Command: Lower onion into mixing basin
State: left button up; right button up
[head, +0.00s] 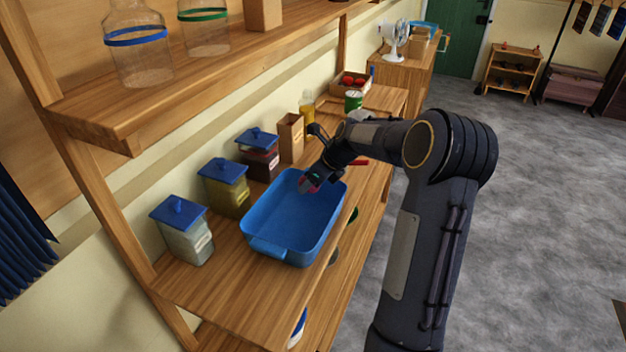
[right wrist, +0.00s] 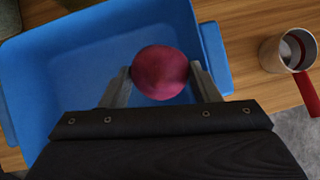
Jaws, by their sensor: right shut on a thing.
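The mixing basin (head: 292,216) is a blue open tub on the wooden shelf in the head view. It also fills much of the right wrist view (right wrist: 62,75). The onion (right wrist: 160,72) is round and purple-red. My right gripper (right wrist: 160,78) is shut on it, with one finger on each side. In the head view my right gripper (head: 312,180) is over the far end of the basin, and the onion is mostly hidden there. I cannot tell exactly how high the onion is above the basin floor. My left gripper is not in view.
Lidded jars, one pale (head: 183,232), one yellow (head: 224,188) and one dark (head: 259,155), stand along the wall left of the basin. A metal cup with a red handle (right wrist: 286,52) is just right of the basin in the right wrist view. An upper shelf (head: 150,103) overhangs.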

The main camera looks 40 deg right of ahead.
aim_at(317, 191)
jog(key=shift+f+b, duration=1.65)
jog(key=shift+f, duration=1.15)
dwell(1.2)
dwell(0.4)
jog(key=o, duration=1.1)
jog(key=shift+r, duration=0.1)
jog(key=v, duration=0.7)
jog(key=shift+s+r, duration=0.15)
jog(key=shift+r, duration=0.15)
jog(key=s+a+r+n+y, duration=0.1)
jog(key=s+a+r+n, duration=0.2)
jog(key=s+a+n, duration=0.7)
jog(key=s+a+r+n, duration=0.2)
jog(key=s+a+n, duration=0.6)
jog(key=a+n, duration=0.3)
jog(key=s+a+f+n, duration=0.3)
jog(key=s+a+n, duration=0.2)
jog(key=s+n, duration=0.3)
jog(key=shift+f+n+g+y, duration=0.4)
jog(key=shift+n, duration=0.6)
